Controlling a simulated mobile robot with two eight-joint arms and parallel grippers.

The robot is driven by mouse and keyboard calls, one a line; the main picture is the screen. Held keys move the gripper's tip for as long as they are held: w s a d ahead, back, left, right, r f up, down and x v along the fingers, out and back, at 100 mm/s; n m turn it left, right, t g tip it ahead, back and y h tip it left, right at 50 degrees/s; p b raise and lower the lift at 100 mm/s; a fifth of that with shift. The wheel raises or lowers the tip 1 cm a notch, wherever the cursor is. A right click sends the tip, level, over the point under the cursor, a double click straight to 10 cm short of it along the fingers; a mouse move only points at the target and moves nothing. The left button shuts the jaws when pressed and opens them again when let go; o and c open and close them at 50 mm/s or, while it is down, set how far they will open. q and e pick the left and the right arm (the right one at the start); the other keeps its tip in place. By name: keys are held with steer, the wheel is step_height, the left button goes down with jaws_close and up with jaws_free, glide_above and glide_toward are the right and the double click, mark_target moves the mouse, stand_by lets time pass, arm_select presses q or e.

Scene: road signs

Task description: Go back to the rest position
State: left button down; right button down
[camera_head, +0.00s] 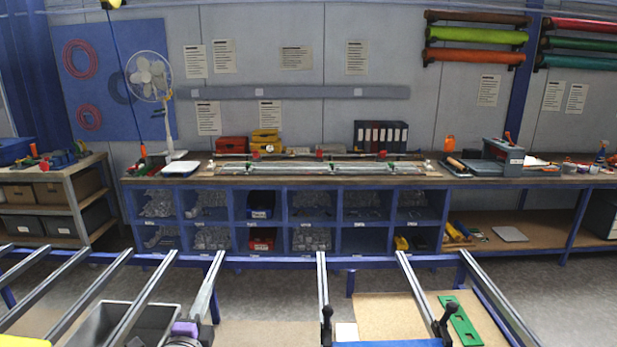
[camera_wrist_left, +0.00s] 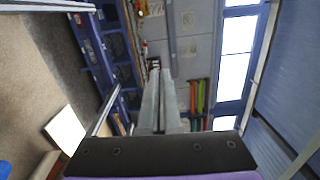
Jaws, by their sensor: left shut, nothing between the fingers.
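My left gripper (camera_head: 205,295) is at the bottom of the head view, left of centre, with its purple and grey wrist at the lower edge. Its long grey fingers point away from me, over the metal rails. In the left wrist view the fingers (camera_wrist_left: 160,78) lie close together, shut and empty, beyond a dark mounting plate. My right gripper is not in view.
Several slanted metal rails (camera_head: 322,285) cross the foreground. A grey bin (camera_head: 92,325) is below them at left, and a green plate (camera_head: 460,320) lies on a brown board (camera_head: 378,310) at right. A long workbench (camera_head: 235,179) with blue compartments stands beyond.

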arm_select(q)
steer(key=s+d+f+n+g, duration=0.3)
steer(key=s+f+n+g, duration=0.9)
steer(key=s+f+n, duration=0.6)
steer(key=s+f, duration=0.2)
steer(key=s, duration=0.2)
steer(key=shift+d+f, duration=0.15)
steer(key=shift+d, duration=0.05)
